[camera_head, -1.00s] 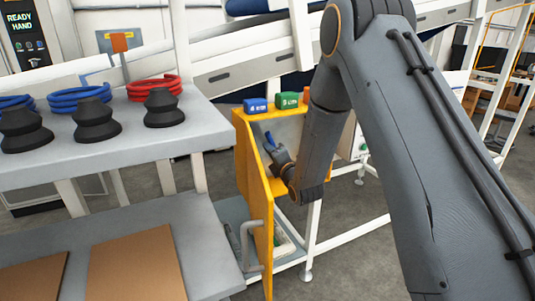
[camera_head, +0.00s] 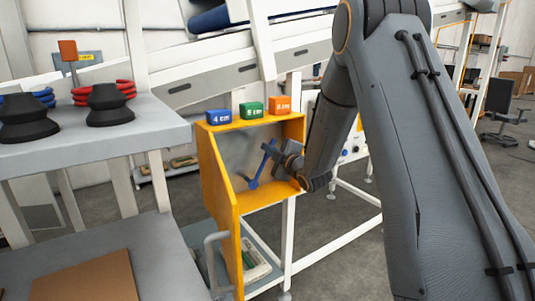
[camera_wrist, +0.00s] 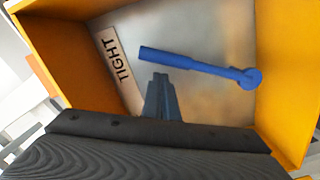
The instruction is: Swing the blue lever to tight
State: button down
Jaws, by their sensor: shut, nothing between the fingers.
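The blue lever (camera_head: 264,162) is inside an open yellow box, its pivot low and its arm leaning up and right. In the wrist view the blue lever (camera_wrist: 195,64) has its pivot at right and its free end pointing left toward a "TIGHT" label (camera_wrist: 115,60), with a gap between them. My gripper (camera_head: 272,150) is shut and empty, reaching into the box from the right. In the wrist view my gripper's fingertips (camera_wrist: 160,80) lie just below the lever, near its free end; I cannot tell whether they touch it.
The yellow box (camera_head: 220,175) has side walls close around my gripper. Blue (camera_head: 218,117), green (camera_head: 251,110) and orange (camera_head: 279,104) blocks sit on its top. A grey shelf (camera_head: 150,135) with black rubber pieces stands at left. A white conveyor frame (camera_head: 220,75) runs behind.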

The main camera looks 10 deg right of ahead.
jog(key=shift+w+d+f+b, duration=0.3)
jog(key=shift+d+b, duration=0.15)
jog(key=shift+d, duration=0.15)
jog(key=shift+d, duration=0.25)
